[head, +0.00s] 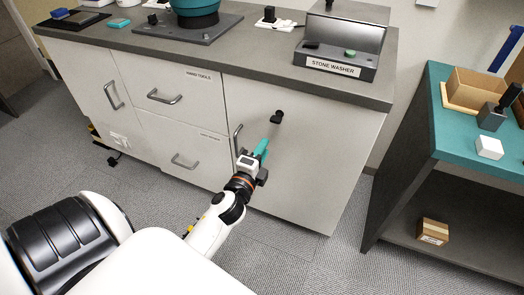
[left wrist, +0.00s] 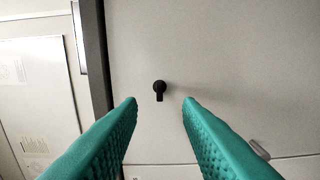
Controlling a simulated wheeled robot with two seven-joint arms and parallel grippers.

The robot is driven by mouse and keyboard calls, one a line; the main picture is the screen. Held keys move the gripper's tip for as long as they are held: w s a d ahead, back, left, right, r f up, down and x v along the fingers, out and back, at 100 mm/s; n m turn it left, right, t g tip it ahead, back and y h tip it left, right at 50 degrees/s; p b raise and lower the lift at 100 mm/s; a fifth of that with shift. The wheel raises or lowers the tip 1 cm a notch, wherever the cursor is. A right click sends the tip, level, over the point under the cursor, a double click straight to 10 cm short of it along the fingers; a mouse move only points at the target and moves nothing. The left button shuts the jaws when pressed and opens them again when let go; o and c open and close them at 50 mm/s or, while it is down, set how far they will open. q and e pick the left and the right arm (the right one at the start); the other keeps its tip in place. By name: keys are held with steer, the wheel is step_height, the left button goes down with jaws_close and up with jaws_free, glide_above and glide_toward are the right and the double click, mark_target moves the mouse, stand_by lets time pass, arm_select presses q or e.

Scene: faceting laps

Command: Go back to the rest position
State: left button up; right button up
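My left gripper (head: 262,150) reaches out in front of the grey cabinet door (head: 300,165). In the left wrist view its two teal fingers (left wrist: 160,103) stand apart with nothing between them. A small black knob or latch (head: 277,117) is on the door, just beyond the fingertips; it also shows in the left wrist view (left wrist: 159,88), framed in the gap. The fingers appear clear of it. The door looks shut. My right gripper is not in view.
The cabinet's dark countertop (head: 255,45) holds a stone washer box (head: 345,52) and a machine with a teal bowl (head: 195,14). A teal-topped table (head: 455,125) stands at right, with a cardboard box (head: 432,231) on its lower shelf. The carpet (head: 300,265) in front is clear.

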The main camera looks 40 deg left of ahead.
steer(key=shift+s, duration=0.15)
arm_select(q)
steer(key=s+d+f+n+g+h, duration=0.1)
steer(key=s+d+f+n+g, duration=0.25)
steer(key=f, duration=0.75)
steer(key=s+d+f+n+g+h, duration=0.1)
steer(key=s+f+n+g, duration=0.4)
steer(key=f, duration=0.6)
steer(key=s+d+f+n+g+h, duration=0.1)
steer(key=s+d+f+g, duration=0.15)
steer(key=s+f, duration=0.6)
steer(key=s+d+f+n+g+h, duration=0.1)
steer(key=s+d+f+n+g, duration=0.35)
steer(key=s+f, duration=0.85)
steer(key=s+a+r+p, duration=0.1)
steer(key=s+r+p, duration=0.2)
steer(key=s+p, duration=0.2)
steer(key=s+r+m+g+p, duration=0.1)
steer(key=s+r+p, duration=0.2)
steer(key=s+p, duration=0.2)
steer(key=p, duration=0.3)
steer(key=shift+s+a+r, duration=0.25)
steer(key=shift+a, duration=0.1)
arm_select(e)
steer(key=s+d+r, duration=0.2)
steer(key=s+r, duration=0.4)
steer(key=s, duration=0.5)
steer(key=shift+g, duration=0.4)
